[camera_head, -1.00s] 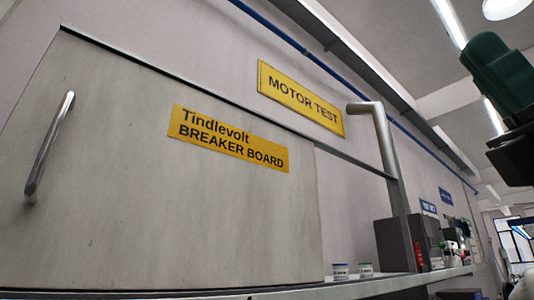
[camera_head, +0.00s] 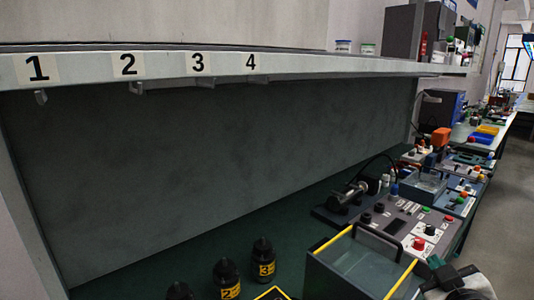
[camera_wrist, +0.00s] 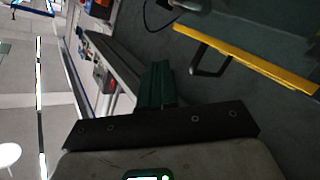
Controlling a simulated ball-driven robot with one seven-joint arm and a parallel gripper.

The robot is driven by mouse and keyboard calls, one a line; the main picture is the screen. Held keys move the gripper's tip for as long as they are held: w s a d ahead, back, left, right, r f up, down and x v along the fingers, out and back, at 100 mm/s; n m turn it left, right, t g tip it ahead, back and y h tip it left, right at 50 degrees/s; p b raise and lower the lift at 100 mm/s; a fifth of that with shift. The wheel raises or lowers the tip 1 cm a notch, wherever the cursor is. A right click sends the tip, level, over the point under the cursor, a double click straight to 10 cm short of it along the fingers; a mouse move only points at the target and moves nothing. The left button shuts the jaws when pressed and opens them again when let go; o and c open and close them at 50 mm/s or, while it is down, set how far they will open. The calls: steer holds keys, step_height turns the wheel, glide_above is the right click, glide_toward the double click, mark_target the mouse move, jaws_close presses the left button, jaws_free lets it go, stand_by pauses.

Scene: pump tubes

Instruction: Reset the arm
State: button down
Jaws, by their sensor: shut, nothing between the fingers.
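My gripper (camera_head: 437,263) shows at the bottom right of the head view, partly cut off by the lower edge. Its green fingers are together and hold nothing. In the wrist view the green fingers (camera_wrist: 156,84) also lie side by side, with no object between them. They appear close to the yellow-edged box (camera_head: 360,262), but I cannot tell the exact gap.
Black bottles with yellow labels, including one marked 3 (camera_head: 263,260), stand on the green bench (camera_head: 150,270). A shelf (camera_head: 310,63) with numbered hooks runs above. A control panel (camera_head: 405,225) and other devices stand at right. The aisle (camera_head: 510,190) is clear.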

steer(key=s+a+f+g+y, duration=0.25)
steer(key=s+f+g, duration=0.2)
steer(key=f, duration=0.65)
steer(key=s+a+f+m+g+y, duration=0.1)
steer(key=s+a+f+g, duration=0.2)
steer(key=s+f, duration=0.6)
steer(key=s+a+f+m+g+y, duration=0.2)
steer(key=s+f+g, duration=0.4)
steer(key=s+f, duration=0.4)
steer(key=s+a, duration=0.1)
steer(key=s, duration=0.5)
steer(key=shift+s+a, duration=0.15)
steer(key=shift+s, duration=0.25)
steer(key=shift+r, duration=0.1)
